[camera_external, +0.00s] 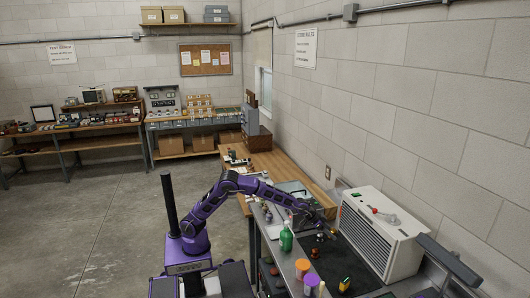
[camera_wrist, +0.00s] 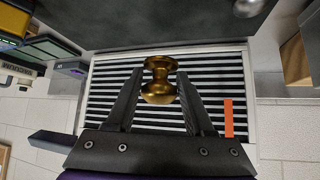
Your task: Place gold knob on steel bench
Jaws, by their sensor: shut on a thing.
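The gold knob (camera_wrist: 158,88) is in the wrist view, with a rounded head, a narrow waist and a flared end. My gripper (camera_wrist: 157,76) is shut on it, one dark finger on each side. In the external view my gripper (camera_external: 328,212) is above the steel bench (camera_external: 284,266), near the white louvred unit.
The white louvred unit (camera_external: 372,240) stands at the mat's right. A green bottle (camera_external: 286,239), an orange-topped jar (camera_external: 302,267), a purple-topped container (camera_external: 312,281) and a yellow-black item (camera_external: 344,284) stand on the bench. Small dark knob-like things sit on the mat. A wooden bench (camera_external: 262,165) adjoins behind.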

